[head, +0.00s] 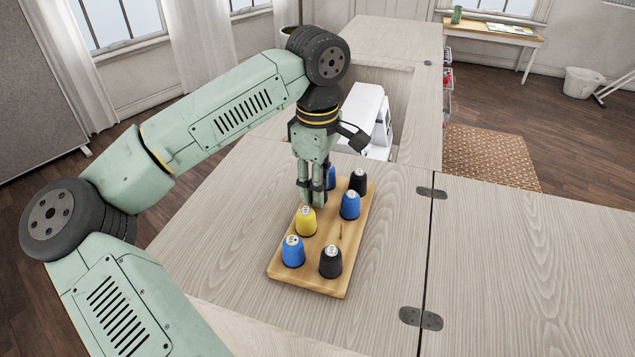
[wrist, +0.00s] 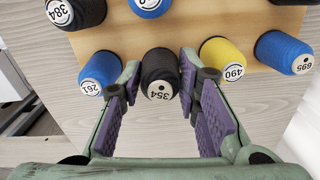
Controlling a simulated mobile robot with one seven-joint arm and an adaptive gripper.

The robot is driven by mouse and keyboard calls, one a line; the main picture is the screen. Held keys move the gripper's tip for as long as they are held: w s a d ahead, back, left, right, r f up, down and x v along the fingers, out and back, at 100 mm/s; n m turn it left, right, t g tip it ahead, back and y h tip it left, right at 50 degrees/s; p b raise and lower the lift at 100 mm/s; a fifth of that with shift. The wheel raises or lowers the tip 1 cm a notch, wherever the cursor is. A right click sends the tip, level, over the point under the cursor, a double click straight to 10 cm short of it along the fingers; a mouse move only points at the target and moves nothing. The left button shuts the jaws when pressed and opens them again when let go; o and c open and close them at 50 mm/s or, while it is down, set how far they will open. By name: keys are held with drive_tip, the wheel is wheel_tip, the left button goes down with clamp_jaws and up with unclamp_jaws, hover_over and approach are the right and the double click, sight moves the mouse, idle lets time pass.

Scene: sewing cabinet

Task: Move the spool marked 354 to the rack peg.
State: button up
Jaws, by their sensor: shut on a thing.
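The spool marked 354 (wrist: 160,75) is black with a white top label. It sits between the purple-padded fingers of my gripper (wrist: 158,85), which is shut on it. In the head view my gripper (head: 316,198) points down over the left row of the wooden rack (head: 310,282) and mostly hides this spool. Whether the spool is clear of the rack cannot be told. A bare thin peg (head: 341,232) stands in the right row, between a blue spool (head: 350,205) and a black spool (head: 330,262).
Close beside the held spool are the blue spool 261 (wrist: 100,73) and the yellow spool 490 (wrist: 225,62). Blue spool 695 (wrist: 284,52) and black spool 384 (wrist: 75,12) are also on the rack. A white sewing machine (head: 367,115) stands behind. The tabletop (head: 385,240) right of the rack is clear.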

drive_tip(key=o, duration=0.9)
drive_tip(key=shift+o, duration=0.2)
drive_tip(key=shift+r, duration=0.15)
wheel_tip(320, 180, up, 12)
drive_tip(key=shift+f, duration=0.2)
